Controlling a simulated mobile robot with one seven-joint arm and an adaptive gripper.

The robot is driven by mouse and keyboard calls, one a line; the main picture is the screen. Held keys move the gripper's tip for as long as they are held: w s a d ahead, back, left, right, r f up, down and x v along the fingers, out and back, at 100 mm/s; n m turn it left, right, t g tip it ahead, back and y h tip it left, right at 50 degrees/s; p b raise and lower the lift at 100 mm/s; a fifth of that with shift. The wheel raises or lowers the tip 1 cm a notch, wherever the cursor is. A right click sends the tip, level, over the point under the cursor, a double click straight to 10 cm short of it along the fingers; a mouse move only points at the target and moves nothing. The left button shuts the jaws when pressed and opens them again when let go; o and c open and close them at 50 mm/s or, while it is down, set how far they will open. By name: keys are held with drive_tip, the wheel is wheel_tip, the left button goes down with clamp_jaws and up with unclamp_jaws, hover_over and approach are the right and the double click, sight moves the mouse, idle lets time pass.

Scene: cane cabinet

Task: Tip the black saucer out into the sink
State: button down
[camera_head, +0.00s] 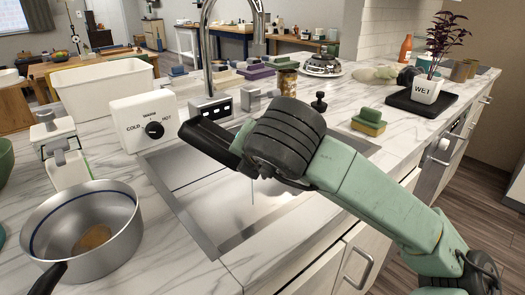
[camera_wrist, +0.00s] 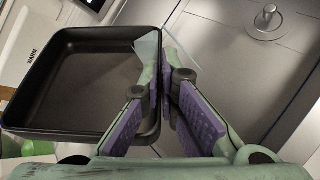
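The black saucer (camera_wrist: 75,85) is a square, shallow dish with raised walls. In the head view it shows nearly edge-on (camera_head: 207,140), tilted, above the sink's left part. My gripper (camera_wrist: 165,80) is shut on its right wall, with a purple pad on each side. In the head view, my gripper's wrist hides much of the grip. The saucer's inside looks dark; I cannot tell whether liquid is in it. The sink (camera_head: 215,210) is a steel basin below my gripper, and its drain (camera_wrist: 265,22) shows in the wrist view.
The faucet (camera_head: 208,70) rises behind the saucer. A temperature dial box (camera_head: 140,115) and a steel pot (camera_head: 85,230) stand left of the sink. Sponges (camera_head: 368,122) lie to the right. A plant pot (camera_head: 425,90) stands on another black tray (camera_head: 400,101).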

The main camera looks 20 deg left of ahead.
drive_tip(key=shift+w+d+r+m+g+y+p, duration=0.4)
drive_tip(key=shift+d+m+y+p, duration=0.1)
drive_tip(key=shift+p, duration=0.95)
drive_tip(key=shift+w+d+r+m+g+y+p, duration=0.25)
drive_tip(key=shift+m+g+y+p, duration=0.3)
drive_tip(key=shift+p, duration=0.7)
drive_tip(key=shift+w+d+r+m+g+y+p, duration=0.1)
drive_tip(key=shift+w+d+m+g+y+p, duration=0.35)
drive_tip(key=shift+p, duration=0.8)
idle(1.0)
drive_tip(key=shift+m+y+p, duration=0.3)
drive_tip(key=shift+y+p, duration=0.1)
idle(0.3)
drive_tip(key=shift+w+d+g+y+p, duration=0.25)
drive_tip(key=shift+d+g+y+p, duration=0.05)
drive_tip(key=shift+d, duration=0.05)
idle(0.4)
